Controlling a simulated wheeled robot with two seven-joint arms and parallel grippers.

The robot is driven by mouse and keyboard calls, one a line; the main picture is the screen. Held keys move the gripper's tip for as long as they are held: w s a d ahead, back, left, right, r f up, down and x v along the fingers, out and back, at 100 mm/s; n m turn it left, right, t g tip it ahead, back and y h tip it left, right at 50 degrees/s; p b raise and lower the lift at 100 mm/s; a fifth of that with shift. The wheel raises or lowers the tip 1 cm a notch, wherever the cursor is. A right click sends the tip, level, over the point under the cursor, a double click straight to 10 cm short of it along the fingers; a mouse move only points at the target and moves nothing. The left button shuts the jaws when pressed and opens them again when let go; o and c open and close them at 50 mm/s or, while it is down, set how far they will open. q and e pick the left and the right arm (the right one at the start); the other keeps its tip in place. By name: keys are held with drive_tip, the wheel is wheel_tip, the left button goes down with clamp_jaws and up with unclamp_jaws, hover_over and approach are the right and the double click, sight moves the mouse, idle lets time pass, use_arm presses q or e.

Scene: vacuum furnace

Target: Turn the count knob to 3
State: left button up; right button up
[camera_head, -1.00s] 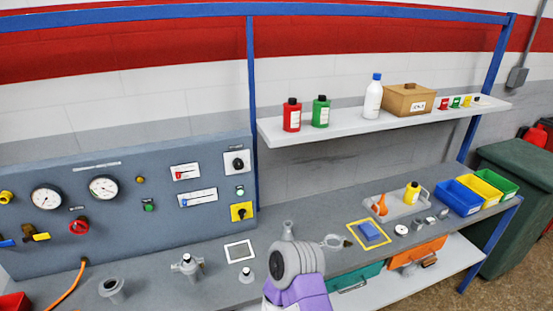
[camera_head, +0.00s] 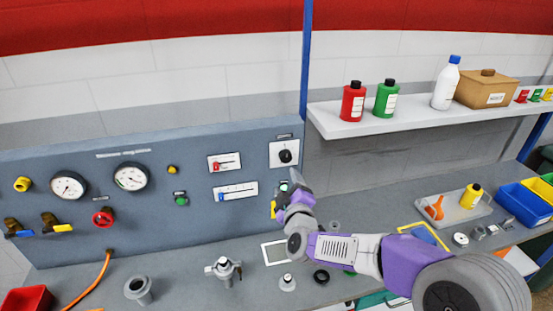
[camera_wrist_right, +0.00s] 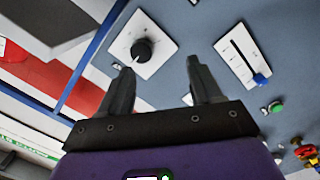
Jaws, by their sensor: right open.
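The black count knob (camera_head: 285,156) sits on a white square plate at the upper right of the grey-blue panel (camera_head: 130,225). In the right wrist view the knob (camera_wrist_right: 141,50) lies ahead of the fingers, closer to the left finger, with a visible gap. My right gripper (camera_head: 288,182) is just below the knob plate in the head view. Its two fingers (camera_wrist_right: 158,68) are apart with nothing between them. The knob's pointer setting is too small to read. My left gripper is not in view.
Two slider plates (camera_head: 235,191) and a green button (camera_head: 180,198) are left of my gripper. The yellow plate below the knob is mostly hidden by my gripper. A shelf (camera_head: 420,115) with bottles juts out on the right. Fittings stand on the bench below.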

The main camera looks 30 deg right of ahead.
sight(286, 158)
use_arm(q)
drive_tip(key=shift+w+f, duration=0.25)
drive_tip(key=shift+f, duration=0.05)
use_arm(e)
drive_tip(key=shift+w+d+r, duration=0.4)
drive_tip(key=shift+w+d, duration=0.15)
drive_tip(key=shift+w, duration=0.6)
drive_tip(key=shift+w+d+r, duration=0.4)
drive_tip(key=shift+w+d, duration=0.2)
drive_tip(key=shift+w, duration=0.5)
drive_tip(key=shift+w+d+r, duration=0.4)
drive_tip(key=shift+w+d, duration=0.15)
drive_tip(key=shift+w, duration=0.6)
drive_tip(key=c, duration=1)
drive_tip(key=shift+c, duration=0.2)
